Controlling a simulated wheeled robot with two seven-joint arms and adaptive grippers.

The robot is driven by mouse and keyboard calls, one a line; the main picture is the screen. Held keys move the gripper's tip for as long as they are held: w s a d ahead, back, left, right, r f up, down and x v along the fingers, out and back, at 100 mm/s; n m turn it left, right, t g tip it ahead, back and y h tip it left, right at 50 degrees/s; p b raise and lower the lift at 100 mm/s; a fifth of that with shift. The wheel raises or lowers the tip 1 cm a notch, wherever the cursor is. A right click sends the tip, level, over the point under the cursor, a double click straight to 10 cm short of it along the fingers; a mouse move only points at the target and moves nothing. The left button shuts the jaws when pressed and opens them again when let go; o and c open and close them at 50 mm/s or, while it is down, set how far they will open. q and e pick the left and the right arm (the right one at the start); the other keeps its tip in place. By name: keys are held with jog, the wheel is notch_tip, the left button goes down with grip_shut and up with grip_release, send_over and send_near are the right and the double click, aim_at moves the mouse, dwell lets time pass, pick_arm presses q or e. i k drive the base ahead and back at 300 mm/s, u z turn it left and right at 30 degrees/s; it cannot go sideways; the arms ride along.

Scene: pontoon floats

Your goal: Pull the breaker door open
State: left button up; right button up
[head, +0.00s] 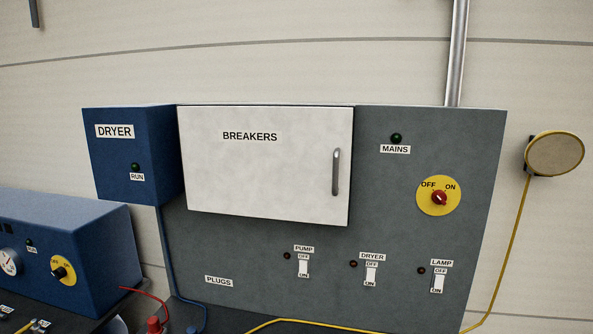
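The white breaker door (262,170), labelled BREAKERS, is on the grey panel (400,240) in the head view. It looks shut. Its grey vertical handle (336,172) is near the door's right edge. Neither of my grippers shows in this view, and nothing touches the handle.
A blue DRYER box (130,170) adjoins the door's left side. Right of the door are a green MAINS lamp (396,138) and a red-on-yellow rotary switch (439,197). Several rocker switches sit below. A yellow round lamp (555,154) and cable hang at right.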

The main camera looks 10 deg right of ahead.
aim_at(288, 163)
jog(key=z, duration=0.25)
jog(key=i, duration=0.85)
jog(key=z, duration=0.55)
